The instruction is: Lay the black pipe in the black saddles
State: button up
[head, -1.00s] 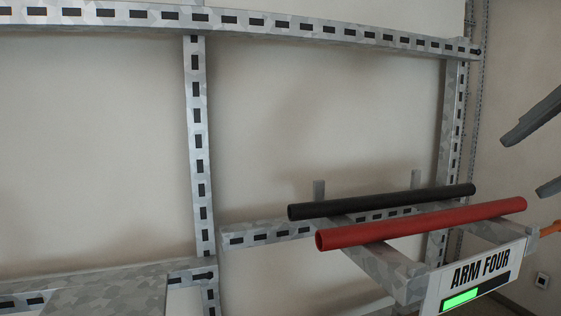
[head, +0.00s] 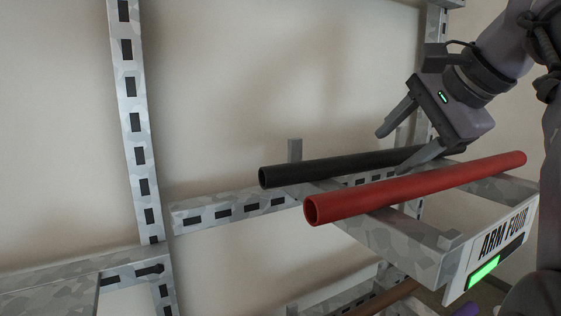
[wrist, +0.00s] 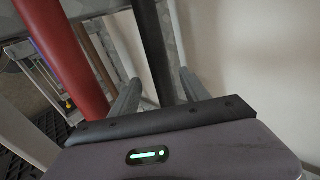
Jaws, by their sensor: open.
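The black pipe (head: 325,168) lies on the metal rack arms at the right, behind the red pipe and in front of short upright stops. My gripper (head: 402,143) is open above and around the far right part of the black pipe. One finger is behind the pipe and one comes down between the black and red pipes. In the wrist view the black pipe (wrist: 153,50) runs between the two fingers (wrist: 158,92). Contact with the fingers cannot be told. The black saddles are not in view.
The red pipe (head: 415,187) lies parallel and close in front of the black one. A sign reading "ARM FOUR" (head: 490,248) is on the front of the rack arm. A slotted upright (head: 137,130) stands at left, with wall behind.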

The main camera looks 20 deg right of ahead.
aim_at(386, 153)
jog(key=shift+x, duration=1.15)
jog(key=shift+w+f, duration=0.2)
jog(key=shift+w, duration=0.3)
jog(key=shift+s+r, duration=0.1)
jog(key=shift+s, duration=0.3)
jog(key=c, duration=0.9)
grip_shut()
jog(key=shift+w, duration=0.1)
